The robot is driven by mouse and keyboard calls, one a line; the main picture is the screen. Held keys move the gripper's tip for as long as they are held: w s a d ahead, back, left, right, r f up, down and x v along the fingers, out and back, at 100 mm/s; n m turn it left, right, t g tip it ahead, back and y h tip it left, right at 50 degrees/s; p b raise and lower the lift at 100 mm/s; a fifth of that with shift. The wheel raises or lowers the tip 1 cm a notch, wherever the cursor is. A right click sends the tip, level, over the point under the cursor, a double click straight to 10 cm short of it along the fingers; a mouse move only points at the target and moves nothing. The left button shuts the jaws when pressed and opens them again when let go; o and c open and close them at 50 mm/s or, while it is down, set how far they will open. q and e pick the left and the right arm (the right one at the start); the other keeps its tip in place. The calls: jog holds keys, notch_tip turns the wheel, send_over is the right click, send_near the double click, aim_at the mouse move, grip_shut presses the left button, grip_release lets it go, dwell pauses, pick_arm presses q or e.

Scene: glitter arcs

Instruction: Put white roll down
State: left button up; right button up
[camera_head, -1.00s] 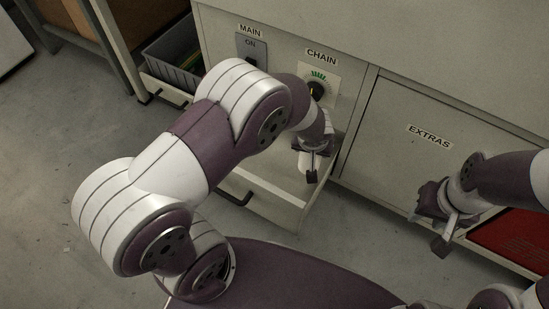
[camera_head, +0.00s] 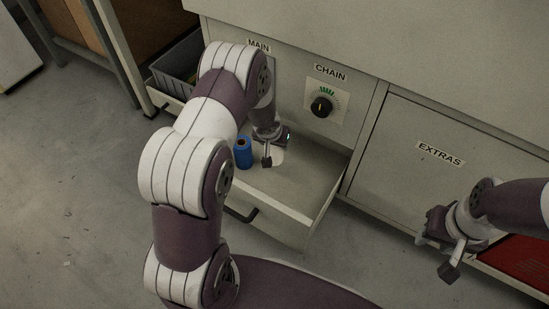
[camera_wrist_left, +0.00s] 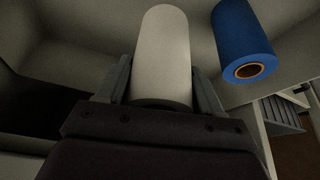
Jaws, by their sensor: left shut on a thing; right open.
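The white roll (camera_wrist_left: 163,45) stands out in the left wrist view, between the two fingers of my left gripper (camera_wrist_left: 162,88). In the head view my left gripper (camera_head: 267,150) is shut on it over the open drawer (camera_head: 302,184), and only part of the roll (camera_head: 278,156) shows behind the fingers. I cannot tell whether the roll touches the drawer floor. My right gripper (camera_head: 445,252) is open and empty in front of the EXTRAS door.
A blue roll (camera_head: 243,152) stands in the drawer just left of my left gripper; it also shows in the left wrist view (camera_wrist_left: 240,38). The drawer's right part is clear. A dial (camera_head: 321,107) is above the drawer. A grey bin (camera_head: 178,66) is at the back left.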

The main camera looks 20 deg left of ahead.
aim_at(275, 154)
pick_arm(q)
notch_tip(275, 154, down, 6)
jog(key=b, duration=0.4)
jog(key=shift+f, duration=0.15)
jog(key=shift+r, duration=0.2)
jog(key=shift+c, duration=0.6)
jog(key=shift+f, duration=0.2)
jog(key=o, duration=1.4)
jog(key=s+d+r+p, duration=0.1)
jog(key=s+r+p, duration=0.1)
jog(key=s+r, duration=0.35)
jog(key=s+d+r+g+p, duration=0.1)
jog(key=s+r+p, duration=0.15)
jog(key=r, duration=0.65)
jog(key=s+d+r+p, duration=0.1)
jog(key=s+r+p, duration=0.2)
jog(key=r, duration=0.4)
jog(key=s+d+r, duration=0.1)
jog(key=s, duration=0.2)
jog(key=s+d+r+m+g, duration=0.1)
jog(key=s+r, duration=0.1)
jog(key=s, duration=0.2)
jog(key=s+d+r+g, duration=0.1)
jog(key=s, duration=0.2)
jog(key=shift+s+d+r+m+h, duration=0.2)
jog(key=shift+s+d+m+h, duration=0.1)
